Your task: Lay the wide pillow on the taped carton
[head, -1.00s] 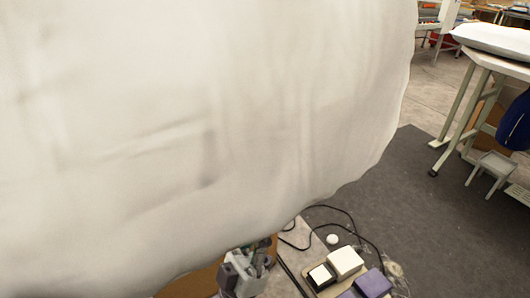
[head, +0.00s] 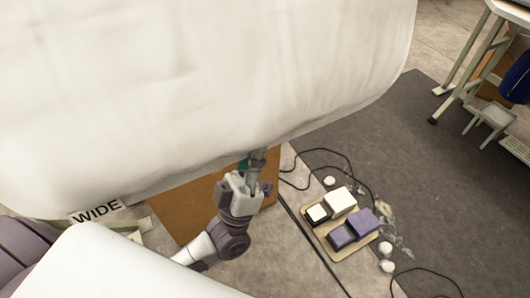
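A large white pillow (head: 200,80) hangs close in front of the head camera and fills the upper left of the view. My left gripper (head: 246,183) is below its lower edge, near the middle of the view. Grey and green parts stick up from the gripper to the pillow's edge. I cannot tell whether the fingers hold the pillow. A brown board-like surface (head: 185,212), possibly a carton, lies behind the gripper, partly hidden by the pillow. No tape on it can be made out. My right gripper is not in view.
A label reading WIDE (head: 96,211) shows below the pillow at left. On the floor a tray (head: 322,237) holds white and purple blocks, with cables and small white lumps around it. A dark mat (head: 430,170) is mostly clear. A table leg (head: 465,65) and small stool (head: 490,125) stand right.

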